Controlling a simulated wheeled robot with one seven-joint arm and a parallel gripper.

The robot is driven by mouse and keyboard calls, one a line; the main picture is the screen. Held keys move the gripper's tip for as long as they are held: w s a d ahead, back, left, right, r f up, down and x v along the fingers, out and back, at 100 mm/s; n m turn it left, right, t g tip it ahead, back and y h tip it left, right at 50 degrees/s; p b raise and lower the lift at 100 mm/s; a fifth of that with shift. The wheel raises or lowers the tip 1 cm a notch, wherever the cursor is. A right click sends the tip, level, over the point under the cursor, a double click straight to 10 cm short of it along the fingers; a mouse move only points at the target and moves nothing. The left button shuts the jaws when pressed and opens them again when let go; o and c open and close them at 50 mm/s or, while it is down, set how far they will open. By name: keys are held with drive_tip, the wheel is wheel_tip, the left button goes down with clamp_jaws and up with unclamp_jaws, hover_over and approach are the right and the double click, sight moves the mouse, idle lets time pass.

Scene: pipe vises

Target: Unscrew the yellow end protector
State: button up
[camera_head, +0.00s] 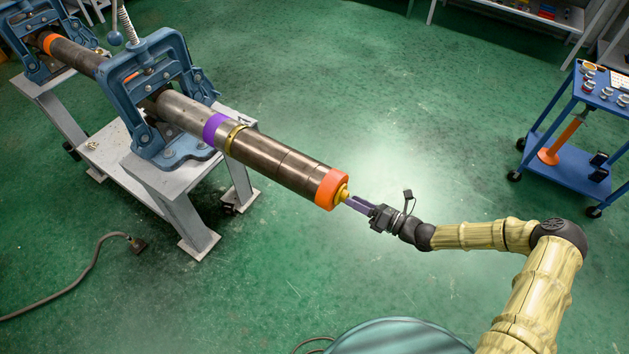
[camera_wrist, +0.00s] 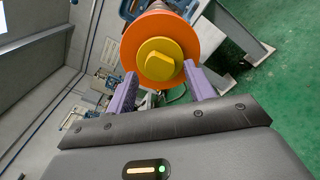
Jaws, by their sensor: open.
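The yellow end protector (camera_head: 343,193) sits at the near end of the pipe, in the middle of an orange ring (camera_head: 331,187). In the wrist view the yellow protector (camera_wrist: 160,59) shows as a round disc with a raised block on its face, framed by the orange ring (camera_wrist: 160,22). My gripper (camera_head: 352,200) has purple fingers and is right at the protector's end. In the wrist view my gripper (camera_wrist: 160,82) is open, with one finger on each side of the protector's lower part. I cannot tell whether the fingers touch it.
The pipe (camera_head: 275,161) is held level in blue vises (camera_head: 160,95) on grey stands (camera_head: 175,190). A blue cart (camera_head: 570,165) with small parts stands at the right. A cable (camera_head: 70,280) lies on the green floor at the left. The floor between pipe and cart is clear.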

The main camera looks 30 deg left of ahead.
drive_tip(key=m, duration=0.4)
idle(0.3)
drive_tip(key=m+b, duration=0.1)
drive_tip(key=m, duration=0.6)
drive_tip(key=shift+w+a, duration=0.1)
drive_tip(key=shift+a, duration=1)
